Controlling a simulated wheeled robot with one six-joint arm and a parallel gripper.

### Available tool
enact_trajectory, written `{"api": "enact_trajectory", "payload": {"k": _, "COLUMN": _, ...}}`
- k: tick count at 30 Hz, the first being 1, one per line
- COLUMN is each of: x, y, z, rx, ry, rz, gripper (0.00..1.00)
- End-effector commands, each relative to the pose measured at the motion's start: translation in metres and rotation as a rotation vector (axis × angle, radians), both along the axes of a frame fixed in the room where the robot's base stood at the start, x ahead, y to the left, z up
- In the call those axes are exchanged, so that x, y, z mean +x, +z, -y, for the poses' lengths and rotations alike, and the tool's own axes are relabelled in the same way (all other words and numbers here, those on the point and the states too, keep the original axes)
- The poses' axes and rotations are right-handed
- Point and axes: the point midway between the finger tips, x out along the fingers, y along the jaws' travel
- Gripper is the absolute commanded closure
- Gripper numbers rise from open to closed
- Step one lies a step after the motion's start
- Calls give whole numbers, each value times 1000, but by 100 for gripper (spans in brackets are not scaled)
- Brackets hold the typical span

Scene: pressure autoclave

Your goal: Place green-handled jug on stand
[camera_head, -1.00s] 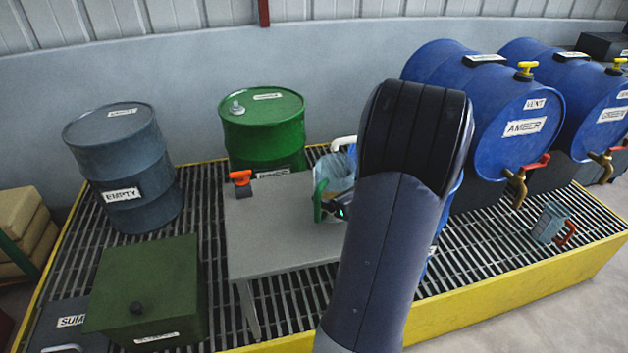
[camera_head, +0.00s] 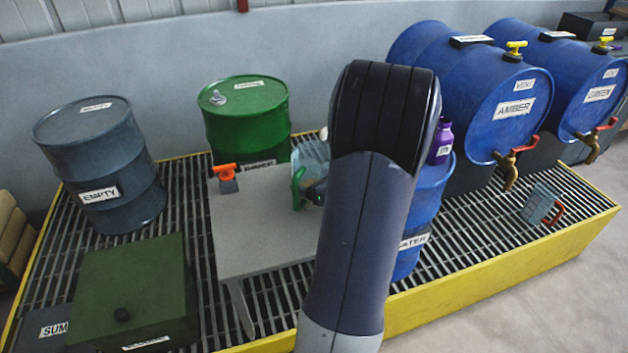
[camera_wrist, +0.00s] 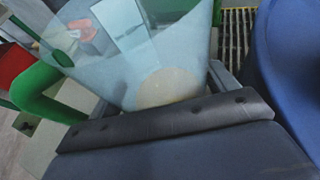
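The green-handled jug (camera_head: 314,158) is a clear bluish vessel at the right part of the grey stand (camera_head: 250,225), partly hidden by my arm. Its green handle (camera_head: 298,188) points left. In the wrist view the clear jug (camera_wrist: 160,50) fills the middle, with a tan patch low in it and the green handle (camera_wrist: 45,92) at left. My gripper (camera_wrist: 163,92) has a finger close against each side of the jug and looks shut on its body. In the head view my gripper is mostly hidden. I cannot tell whether the jug's base touches the stand.
An orange-handled item (camera_head: 226,174) sits at the stand's back left. A green drum (camera_head: 243,115) stands behind. At right are a blue water drum (camera_head: 408,262), a purple bottle (camera_head: 441,142) and the AMBER barrel (camera_head: 500,85). The stand's front left is clear.

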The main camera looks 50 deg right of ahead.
Motion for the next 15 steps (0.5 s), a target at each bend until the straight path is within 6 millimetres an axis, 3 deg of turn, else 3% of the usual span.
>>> {"api": "enact_trajectory", "payload": {"k": 7, "x": 0, "y": 0, "z": 0, "rx": 0, "ry": 0, "rz": -1, "gripper": 0}}
{"api": "enact_trajectory", "payload": {"k": 15, "x": 0, "y": 2, "z": 0, "rx": 0, "ry": 0, "rz": -1, "gripper": 0}}
